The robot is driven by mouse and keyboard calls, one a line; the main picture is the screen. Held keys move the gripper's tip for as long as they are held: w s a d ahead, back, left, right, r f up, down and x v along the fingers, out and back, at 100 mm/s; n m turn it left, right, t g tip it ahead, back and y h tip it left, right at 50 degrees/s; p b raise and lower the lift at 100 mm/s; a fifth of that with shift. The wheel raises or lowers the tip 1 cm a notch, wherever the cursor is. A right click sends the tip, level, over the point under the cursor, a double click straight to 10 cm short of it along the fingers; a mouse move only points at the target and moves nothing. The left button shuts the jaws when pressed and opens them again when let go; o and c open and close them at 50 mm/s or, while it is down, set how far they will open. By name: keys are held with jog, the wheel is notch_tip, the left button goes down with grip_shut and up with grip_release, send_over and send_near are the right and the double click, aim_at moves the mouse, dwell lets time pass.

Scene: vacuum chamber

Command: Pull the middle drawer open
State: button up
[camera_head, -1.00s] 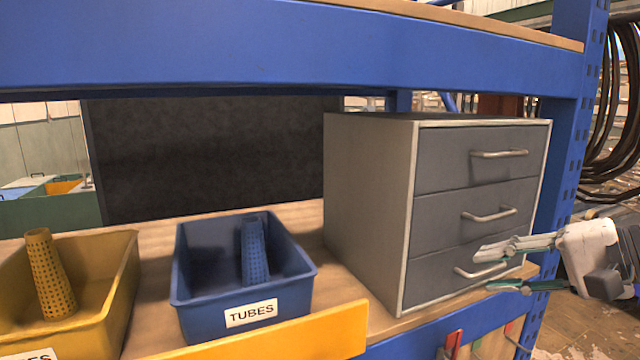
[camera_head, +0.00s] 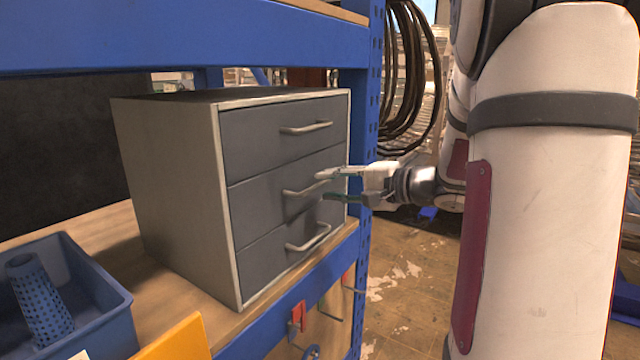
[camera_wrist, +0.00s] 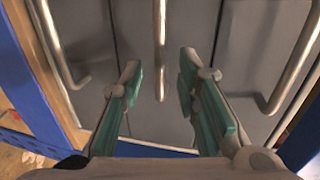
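The grey cabinet (camera_head: 170,180) stands on the wooden shelf with three drawers, all flush and closed. The middle drawer (camera_head: 262,208) has a pale bar handle (camera_head: 300,190). My gripper (camera_head: 322,184) is at the right end of that handle, one finger above and one below it. In the wrist view, my gripper (camera_wrist: 160,68) is open, with the middle handle (camera_wrist: 160,40) running between its green-padded fingertips. Gaps show on both sides of the handle, so neither finger seems to press on it.
The top handle (camera_head: 306,128) and bottom handle (camera_head: 310,238) lie close above and below. A blue rack post (camera_head: 362,110) stands just behind the cabinet's right side. A blue bin (camera_head: 100,300) is at the lower left. Open floor (camera_head: 410,270) lies to the right.

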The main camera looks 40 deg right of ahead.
aim_at(322, 185)
jog(key=shift+x, duration=1.8)
grip_shut()
